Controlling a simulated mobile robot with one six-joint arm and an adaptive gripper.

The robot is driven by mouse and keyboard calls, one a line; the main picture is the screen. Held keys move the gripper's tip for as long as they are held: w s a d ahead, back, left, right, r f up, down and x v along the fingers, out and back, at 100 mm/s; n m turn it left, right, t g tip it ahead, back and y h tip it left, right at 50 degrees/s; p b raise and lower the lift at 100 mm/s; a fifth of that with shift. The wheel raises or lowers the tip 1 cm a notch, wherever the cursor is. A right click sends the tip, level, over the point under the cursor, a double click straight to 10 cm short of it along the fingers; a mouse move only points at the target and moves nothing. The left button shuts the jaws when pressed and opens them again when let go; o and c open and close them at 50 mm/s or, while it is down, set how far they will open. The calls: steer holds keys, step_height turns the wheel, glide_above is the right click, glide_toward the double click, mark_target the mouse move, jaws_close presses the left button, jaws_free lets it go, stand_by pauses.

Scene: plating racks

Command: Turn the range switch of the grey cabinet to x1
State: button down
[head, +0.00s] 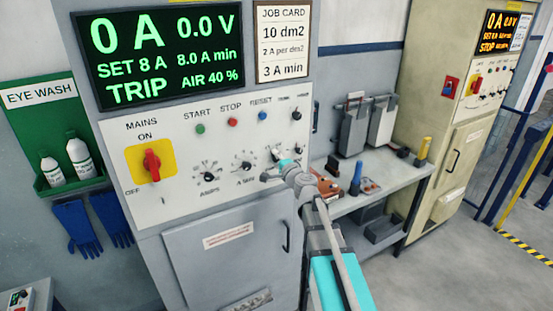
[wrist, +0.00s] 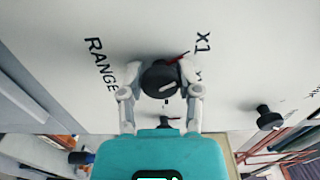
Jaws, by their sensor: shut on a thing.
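The grey cabinet (head: 215,248) fills the left and middle of the head view, with a white control panel (head: 180,208). In the wrist view the range switch (wrist: 160,78) is a round black knob with a short white line on its face. "RANGE" is printed to its left and "X1" to its upper right, with a small red mark beside the knob. Another label is partly hidden by a finger. My gripper (wrist: 162,86) is shut on the range switch, one finger on each side. In the head view my gripper (head: 281,169) covers most of that switch.
Other black knobs sit close by on the panel, one (wrist: 268,118) to the right in the wrist view. The red mains switch (head: 152,164) is further left. The display (head: 160,57) reads TRIP. A side bench (head: 395,185) with tools stands right of the cabinet.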

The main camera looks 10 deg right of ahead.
stand_by(0.4)
steer(key=shift+c, duration=1.5)
jaws_free()
